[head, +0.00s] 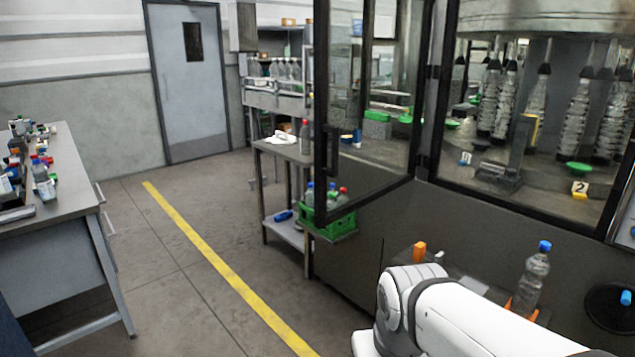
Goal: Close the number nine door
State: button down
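A black-framed glass door (319,110) of the labelling machine stands open, swung out toward the left side of the machine. A dark handle (332,150) is on its free edge. I see no number nine on it. My white arm enters at the lower right, below and in front of the machine.
A green crate of bottles (330,228) sits below the open door, beside a grey shelf table (284,150). A clear bottle with a blue cap (532,280) stands near my arm. A cluttered workbench (65,185) is at left. The floor along the yellow line (215,255) is clear.

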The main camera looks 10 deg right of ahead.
aim_at(323, 220)
jog(key=u, duration=0.05)
jog(key=i, duration=0.95)
jog(key=z, duration=0.05)
